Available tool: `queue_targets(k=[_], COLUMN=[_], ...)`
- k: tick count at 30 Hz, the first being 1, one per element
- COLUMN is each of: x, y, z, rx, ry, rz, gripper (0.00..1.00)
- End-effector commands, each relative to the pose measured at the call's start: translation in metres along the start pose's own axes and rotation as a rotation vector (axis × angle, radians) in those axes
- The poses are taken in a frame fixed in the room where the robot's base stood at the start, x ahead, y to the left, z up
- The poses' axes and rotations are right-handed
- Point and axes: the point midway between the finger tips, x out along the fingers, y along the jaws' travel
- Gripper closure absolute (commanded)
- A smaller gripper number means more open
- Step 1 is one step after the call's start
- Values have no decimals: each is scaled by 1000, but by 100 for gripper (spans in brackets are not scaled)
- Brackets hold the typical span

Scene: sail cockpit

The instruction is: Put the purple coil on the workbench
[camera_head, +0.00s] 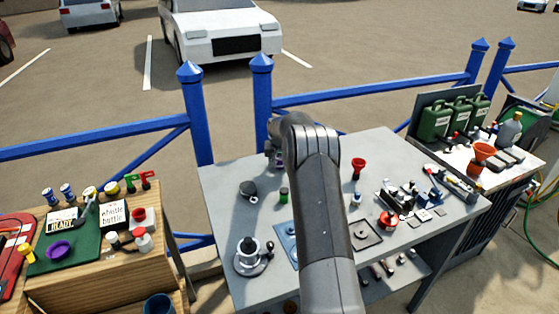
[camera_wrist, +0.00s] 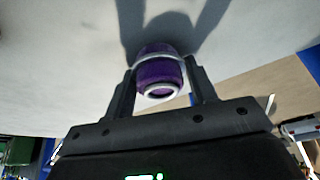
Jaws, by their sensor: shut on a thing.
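My gripper (camera_wrist: 164,85) is shut on the purple coil (camera_wrist: 160,72), a small purple roll with pale rims, in the wrist view. In the head view my arm reaches over the grey workbench (camera_head: 222,190), and its gripper end is over the far edge area, mostly hidden by the arm. A grey surface fills much of the wrist view beyond the coil, with the gripper's shadow on it. I cannot tell whether the coil touches that surface.
On the workbench are a green cylinder (camera_head: 284,194), a red funnel-like cup (camera_head: 358,167) and several tools. A wooden table (camera_head: 75,292) at left bears a purple ring (camera_head: 58,249) on a green mat. A blue railing (camera_head: 196,110) runs behind. The workbench's left far corner looks clear.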

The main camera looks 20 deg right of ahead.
Motion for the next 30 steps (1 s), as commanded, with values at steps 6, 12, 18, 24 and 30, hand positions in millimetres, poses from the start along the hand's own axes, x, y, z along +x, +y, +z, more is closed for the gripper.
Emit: queue_targets(k=[6,12,18,24,30], x=[0,0,-5,-35,-76], y=[0,0,0,0,0], z=[0,0,-2,-2,-2], rx=[0,0,0,0,0], ry=[0,0,1,2,2], rz=[0,0,0,0,1], gripper=[32,27,27,27,27])
